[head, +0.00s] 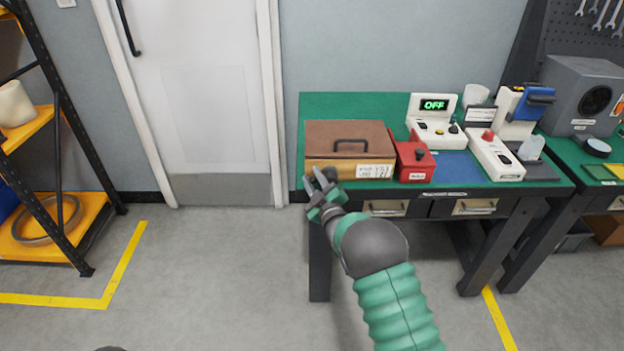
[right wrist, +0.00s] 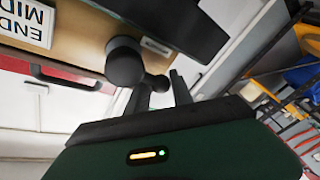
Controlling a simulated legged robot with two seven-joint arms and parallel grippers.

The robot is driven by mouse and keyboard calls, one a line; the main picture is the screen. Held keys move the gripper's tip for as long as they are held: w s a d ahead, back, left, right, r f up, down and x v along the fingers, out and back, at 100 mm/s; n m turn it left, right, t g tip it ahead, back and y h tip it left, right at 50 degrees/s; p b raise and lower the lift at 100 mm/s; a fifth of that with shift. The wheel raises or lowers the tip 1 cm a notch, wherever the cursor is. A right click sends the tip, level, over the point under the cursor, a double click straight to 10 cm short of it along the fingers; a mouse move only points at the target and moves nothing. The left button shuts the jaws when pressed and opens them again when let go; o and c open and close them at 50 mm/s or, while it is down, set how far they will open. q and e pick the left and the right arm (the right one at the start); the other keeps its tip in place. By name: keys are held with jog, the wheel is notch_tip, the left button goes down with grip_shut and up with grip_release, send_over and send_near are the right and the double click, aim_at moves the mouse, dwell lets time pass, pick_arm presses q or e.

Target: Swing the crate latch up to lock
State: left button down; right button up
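The crate (head: 345,138) is a brown box with a black handle on its lid and a wooden front, standing at the left end of the green-topped bench. My right gripper (head: 320,180) is at the crate's front left corner, with its fingers apart. In the right wrist view, the fingers (right wrist: 160,92) point towards a dark latch with a round knob (right wrist: 125,62) beside the wooden front. Whether they touch the latch is unclear. The latch is mostly hidden by my gripper in the head view. My left gripper is not in view.
A red box (head: 412,158) stands right of the crate. A white device reading OFF (head: 433,120) and another white unit (head: 495,155) stand further right. The bench's drawers (head: 385,208) are below the crate. The floor to the left is clear up to an orange shelf rack (head: 60,240).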

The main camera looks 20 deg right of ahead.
jog(key=o, duration=0.4)
jog(key=shift+d+f, duration=0.2)
jog(key=shift+d, duration=0.1)
jog(key=shift+c, duration=0.2)
jog(key=shift+r, duration=0.1)
jog(key=shift+s, duration=0.1)
jog(key=shift+s+r+p, duration=0.1)
jog(key=shift+s+p, duration=0.25)
jog(key=shift+s, duration=1)
jog(key=s+d, duration=0.1)
jog(key=s, duration=1.5)
jog(key=shift+s, duration=0.3)
